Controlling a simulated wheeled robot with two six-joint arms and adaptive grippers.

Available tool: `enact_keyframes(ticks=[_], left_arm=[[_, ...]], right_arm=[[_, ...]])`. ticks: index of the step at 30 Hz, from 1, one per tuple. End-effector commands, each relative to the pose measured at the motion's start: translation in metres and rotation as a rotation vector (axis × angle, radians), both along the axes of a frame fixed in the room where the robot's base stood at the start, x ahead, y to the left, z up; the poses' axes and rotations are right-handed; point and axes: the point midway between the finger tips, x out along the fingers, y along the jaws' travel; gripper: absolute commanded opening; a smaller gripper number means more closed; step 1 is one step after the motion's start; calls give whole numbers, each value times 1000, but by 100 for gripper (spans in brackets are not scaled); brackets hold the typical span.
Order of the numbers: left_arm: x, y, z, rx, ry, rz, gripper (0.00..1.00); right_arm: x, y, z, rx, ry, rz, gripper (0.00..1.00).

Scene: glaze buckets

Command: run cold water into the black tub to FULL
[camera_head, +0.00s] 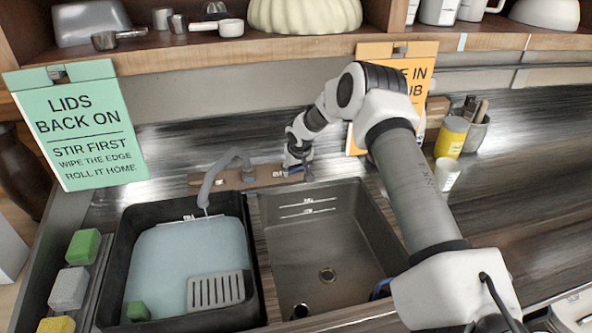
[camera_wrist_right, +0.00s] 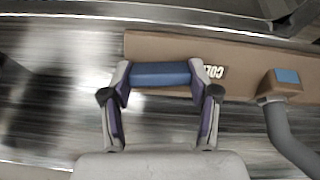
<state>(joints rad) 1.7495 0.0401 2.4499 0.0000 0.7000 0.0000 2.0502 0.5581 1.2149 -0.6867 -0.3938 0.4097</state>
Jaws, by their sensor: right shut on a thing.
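The black tub (camera_head: 254,268) stands at the left in the head view. It holds pale blue water (camera_head: 185,255) whose surface lies close to a white mark on the far wall. A grey curved spout (camera_head: 228,165) hangs over it, with a thin pale streak under its tip. My right gripper (camera_head: 297,163) is at the tap board (camera_head: 220,183). In the wrist view my right gripper (camera_wrist_right: 160,88) is shut on a blue tap handle (camera_wrist_right: 160,74), beside a label partly reading COLD (camera_wrist_right: 213,72). My left gripper is not in view.
A slotted grey piece (camera_head: 216,291) and a green block (camera_head: 138,311) are in the tub. A grey basin (camera_head: 335,240) with white level marks is right of it. Sponges (camera_head: 68,288) line the left. A shelf (camera_head: 200,47) and a green sign (camera_head: 78,125) are behind.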

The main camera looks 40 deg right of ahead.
Motion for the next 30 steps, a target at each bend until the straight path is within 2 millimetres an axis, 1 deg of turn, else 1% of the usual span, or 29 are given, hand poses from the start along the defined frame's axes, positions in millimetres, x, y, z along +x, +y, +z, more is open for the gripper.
enact_keyframes(ticks=[1, 3, 10, 11, 12, 13, 23, 26, 29, 30], left_arm=[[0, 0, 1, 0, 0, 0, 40], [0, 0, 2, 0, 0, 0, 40], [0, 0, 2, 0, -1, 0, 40], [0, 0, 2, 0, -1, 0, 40], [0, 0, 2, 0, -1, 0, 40], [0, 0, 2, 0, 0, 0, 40], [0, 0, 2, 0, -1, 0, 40], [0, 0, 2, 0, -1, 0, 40], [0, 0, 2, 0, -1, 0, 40], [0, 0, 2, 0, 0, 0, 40]], right_arm=[[-1, -1, 0, 39, -20, -60, 26], [-1, -1, 0, 73, -38, -112, 26], [-1, -1, -1, 78, -42, -121, 26], [-1, -1, -1, 78, -42, -121, 64], [-1, -1, -1, 78, -42, -120, 78], [-1, -1, -1, 78, -42, -120, 85], [-1, 0, 1, 76, -41, -117, 85], [-4, 2, 10, 77, -42, -118, 85], [-11, 6, 28, 78, -45, -116, 85], [-15, 8, 37, 79, -44, -116, 85]])
